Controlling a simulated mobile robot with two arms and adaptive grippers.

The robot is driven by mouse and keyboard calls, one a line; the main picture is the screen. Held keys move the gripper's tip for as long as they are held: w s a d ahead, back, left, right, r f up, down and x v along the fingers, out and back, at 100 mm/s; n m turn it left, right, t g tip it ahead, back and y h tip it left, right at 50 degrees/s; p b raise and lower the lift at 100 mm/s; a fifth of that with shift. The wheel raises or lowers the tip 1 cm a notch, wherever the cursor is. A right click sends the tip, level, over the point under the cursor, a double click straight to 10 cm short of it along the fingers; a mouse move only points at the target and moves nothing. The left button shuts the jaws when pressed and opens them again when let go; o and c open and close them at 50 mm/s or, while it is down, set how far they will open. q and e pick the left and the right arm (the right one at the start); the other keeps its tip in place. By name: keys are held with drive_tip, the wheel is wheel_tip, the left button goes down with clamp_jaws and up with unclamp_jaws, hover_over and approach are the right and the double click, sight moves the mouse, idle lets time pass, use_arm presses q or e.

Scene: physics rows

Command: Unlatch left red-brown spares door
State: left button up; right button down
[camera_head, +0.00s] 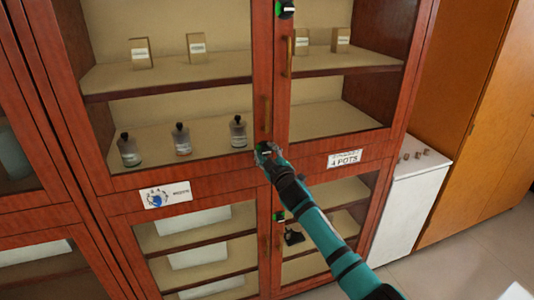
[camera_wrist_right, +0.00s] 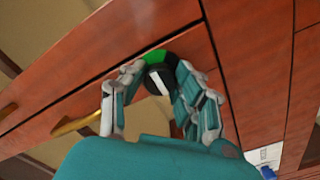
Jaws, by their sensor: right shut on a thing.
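A red-brown cabinet with glazed doors fills the head view. Its upper left door (camera_head: 110,180) and upper right door (camera_head: 296,110) look closed. A round black latch knob with a green segment (camera_head: 262,146) sits low on the middle frame between them. My right gripper (camera_head: 267,154) reaches it from the lower right and partly hides it. In the right wrist view my right gripper (camera_wrist_right: 148,82) has its fingers on both sides of the black knob (camera_wrist_right: 158,82) and is shut on it. The knob carries a white bar. My left gripper is in no view.
Another green-marked latch (camera_head: 285,8) is at the top of the middle frame, and one (camera_head: 279,216) is on the lower doors. Brass handles (camera_head: 289,57) stand out from the doors. A white cabinet (camera_head: 412,205) stands close on the right, beside an orange-brown wooden cabinet (camera_head: 470,130).

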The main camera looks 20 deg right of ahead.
drive_tip(key=shift+f, duration=0.1)
idle(0.3)
drive_tip(key=c, duration=1)
unclamp_jaws()
drive_tip(key=shift+o, duration=0.2)
drive_tip(key=s, duration=1.2)
drive_tip(key=shift+d, duration=0.2)
